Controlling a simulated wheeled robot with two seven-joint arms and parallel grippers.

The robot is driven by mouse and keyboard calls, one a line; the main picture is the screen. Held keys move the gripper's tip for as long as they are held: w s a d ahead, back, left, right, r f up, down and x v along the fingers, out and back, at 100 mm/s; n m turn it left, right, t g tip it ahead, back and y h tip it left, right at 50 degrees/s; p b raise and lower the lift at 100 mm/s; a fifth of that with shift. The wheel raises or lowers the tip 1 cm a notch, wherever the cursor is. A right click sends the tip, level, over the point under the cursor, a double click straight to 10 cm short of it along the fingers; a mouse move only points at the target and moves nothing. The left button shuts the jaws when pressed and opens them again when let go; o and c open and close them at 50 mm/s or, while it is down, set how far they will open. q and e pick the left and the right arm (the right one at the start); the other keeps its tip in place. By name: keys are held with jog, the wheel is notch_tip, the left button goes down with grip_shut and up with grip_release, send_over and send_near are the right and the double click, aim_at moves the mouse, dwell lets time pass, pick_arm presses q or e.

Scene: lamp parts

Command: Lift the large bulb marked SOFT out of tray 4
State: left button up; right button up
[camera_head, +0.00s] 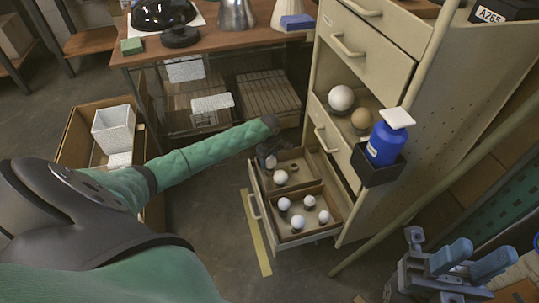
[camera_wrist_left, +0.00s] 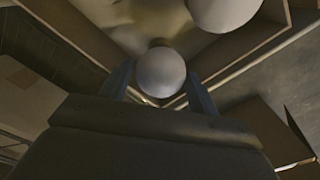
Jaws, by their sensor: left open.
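My left gripper (camera_head: 270,158) reaches down over the back tray of the open bottom drawer. In the left wrist view, my left gripper (camera_wrist_left: 160,88) is open, with a finger on either side of a round white bulb (camera_wrist_left: 161,70). I cannot tell whether the fingers touch it. A second, larger-looking white bulb (camera_wrist_left: 225,10) shows at the top edge. In the head view a white bulb (camera_head: 280,177) sits in the back tray (camera_head: 302,183), just below the gripper. No SOFT mark or tray number is readable. What looks like my right gripper (camera_head: 474,256) is at the lower right, far from the drawer.
The front tray (camera_head: 330,228) holds several small white bulbs. The cabinet (camera_head: 375,50) rises beside the drawer, with a higher open drawer holding a white globe (camera_head: 341,97) and a tan one (camera_head: 361,118). A blue bottle (camera_head: 385,143) stands in a side holder. A bench (camera_head: 225,45) is behind.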

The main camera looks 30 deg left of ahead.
pick_arm(q)
jog(key=shift+f+b, duration=0.35)
jog(key=shift+f, duration=1.25)
jog(key=shift+c, duration=0.4)
jog(key=c, duration=0.5)
jog(key=shift+r+p, duration=0.9)
jog(key=shift+p, duration=0.65)
jog(key=shift+c, duration=0.2)
jog(key=shift+r+p, duration=1.75)
jog(key=shift+p, duration=1)
jog(key=shift+r+p, duration=2)
jog(key=shift+p, duration=0.85)
